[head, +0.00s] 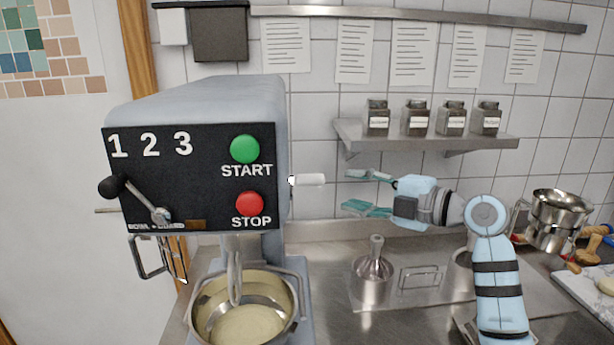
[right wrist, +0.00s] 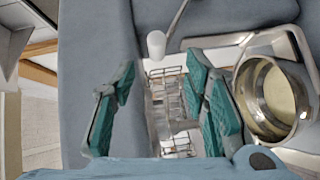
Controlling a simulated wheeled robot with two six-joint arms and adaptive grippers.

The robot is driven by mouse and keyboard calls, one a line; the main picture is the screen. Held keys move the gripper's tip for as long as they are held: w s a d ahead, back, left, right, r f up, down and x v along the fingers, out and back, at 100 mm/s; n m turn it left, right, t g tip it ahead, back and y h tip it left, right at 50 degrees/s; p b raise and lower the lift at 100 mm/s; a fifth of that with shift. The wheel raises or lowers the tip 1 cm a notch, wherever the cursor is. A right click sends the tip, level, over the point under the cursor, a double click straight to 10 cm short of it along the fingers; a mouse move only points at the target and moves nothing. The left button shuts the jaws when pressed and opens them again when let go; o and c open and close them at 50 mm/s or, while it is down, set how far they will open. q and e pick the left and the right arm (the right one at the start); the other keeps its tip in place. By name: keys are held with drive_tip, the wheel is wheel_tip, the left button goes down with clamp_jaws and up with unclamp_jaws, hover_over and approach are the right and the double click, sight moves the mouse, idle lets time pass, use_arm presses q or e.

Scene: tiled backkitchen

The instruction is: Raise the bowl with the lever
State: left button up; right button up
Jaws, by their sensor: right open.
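The mixer (head: 190,105) stands at the left of the head view. A lever with a white handle (head: 310,180) sticks out of its right side; its white end (right wrist: 156,45) shows in the right wrist view. The metal bowl (head: 247,315) holds pale dough or batter below the mixing hook (head: 235,280); it also shows in the right wrist view (right wrist: 246,88). My right gripper (head: 347,190) is open and empty, right of the white handle and apart from it. In the right wrist view the handle's end appears between and beyond the fingertips (right wrist: 160,70). My left gripper is not in view.
The front panel has a black-knobbed lever (head: 112,186), a green start button (head: 244,149) and a red stop button (head: 249,203). A wall shelf (head: 430,142) with jars is above my right gripper. A metal container (head: 371,285) with a utensil stands on the counter below.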

sight(315, 181)
drive_tip(key=p+x, duration=0.1)
drive_tip(key=x, duration=0.2)
drive_tip(key=p+x, duration=0.1)
drive_tip(key=x, duration=0.3)
drive_tip(key=p+x, duration=0.1)
drive_tip(key=x, duration=0.3)
drive_tip(key=shift+s+a+r, duration=0.15)
drive_tip(key=shift+a+r, duration=0.15)
drive_tip(key=shift+a, duration=0.1)
drive_tip(key=shift+w+a+f, duration=0.15)
drive_tip(key=shift+w+a, duration=0.05)
drive_tip(key=shift+w, duration=0.1)
drive_tip(key=shift+s, duration=0.3)
drive_tip(key=shift+c, duration=0.7)
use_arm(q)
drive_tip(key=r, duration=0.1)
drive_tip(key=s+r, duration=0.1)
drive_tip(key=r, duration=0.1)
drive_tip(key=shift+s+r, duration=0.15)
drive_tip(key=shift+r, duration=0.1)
use_arm(e)
clamp_jaws()
